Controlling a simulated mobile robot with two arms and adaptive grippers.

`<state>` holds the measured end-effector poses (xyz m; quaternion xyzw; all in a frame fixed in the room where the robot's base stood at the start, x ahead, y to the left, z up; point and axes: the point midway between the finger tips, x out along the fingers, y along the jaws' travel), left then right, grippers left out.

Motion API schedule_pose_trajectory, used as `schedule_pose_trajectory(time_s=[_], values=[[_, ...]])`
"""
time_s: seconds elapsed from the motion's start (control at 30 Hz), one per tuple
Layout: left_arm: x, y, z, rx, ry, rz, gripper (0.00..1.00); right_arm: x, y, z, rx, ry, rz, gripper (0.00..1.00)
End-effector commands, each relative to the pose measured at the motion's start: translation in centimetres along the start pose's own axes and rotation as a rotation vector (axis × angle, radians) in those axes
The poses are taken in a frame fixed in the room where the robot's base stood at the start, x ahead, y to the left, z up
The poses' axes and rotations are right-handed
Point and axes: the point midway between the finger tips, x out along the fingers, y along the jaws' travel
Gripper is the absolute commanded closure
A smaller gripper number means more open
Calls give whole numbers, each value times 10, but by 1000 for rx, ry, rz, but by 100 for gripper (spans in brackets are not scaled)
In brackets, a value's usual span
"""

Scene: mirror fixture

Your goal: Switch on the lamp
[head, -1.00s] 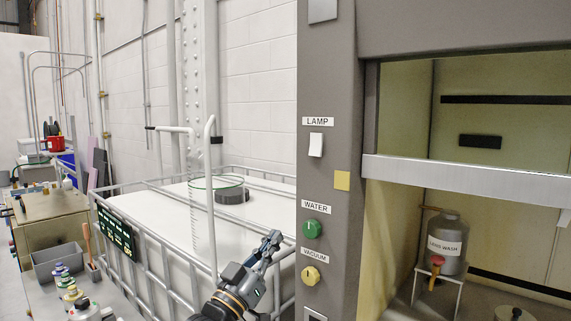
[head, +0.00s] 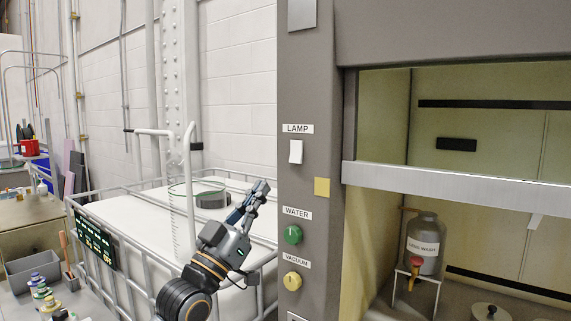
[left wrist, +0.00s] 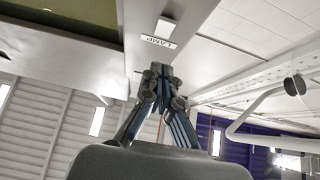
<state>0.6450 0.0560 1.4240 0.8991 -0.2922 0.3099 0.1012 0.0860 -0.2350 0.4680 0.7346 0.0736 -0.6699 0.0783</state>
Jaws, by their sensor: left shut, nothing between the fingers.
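The lamp switch (head: 295,152) is a white rocker on the grey post of the fume hood, under a LAMP label (head: 297,129). In the left wrist view the switch (left wrist: 165,27) shows beyond my fingertips, beside its label (left wrist: 159,42). My left gripper (head: 262,188) is shut and empty. In the head view it is left of the post and lower than the switch, apart from it. In the left wrist view the closed fingertips (left wrist: 157,70) point toward the label. My right gripper is not in view.
Below the switch on the post are a yellow square (head: 322,187), a green WATER knob (head: 292,235) and a yellow VACUUM knob (head: 292,281). The hood's sash (head: 450,185) is at the right. A caged white tank (head: 130,215) stands behind my left arm.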

Motion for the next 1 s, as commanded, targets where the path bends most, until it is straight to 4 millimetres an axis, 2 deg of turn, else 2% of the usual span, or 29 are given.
schedule_pose_trajectory(time_s=[0.03,0.27,0.3,0.6,1.0], values=[[16,0,-5,0,0,1,100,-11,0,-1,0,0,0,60],[67,0,-5,1,-1,1,100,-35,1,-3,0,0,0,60],[72,0,0,1,-3,1,100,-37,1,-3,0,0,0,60],[90,0,25,0,-2,1,100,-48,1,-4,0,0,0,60],[91,0,28,0,0,0,100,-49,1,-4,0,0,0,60]])
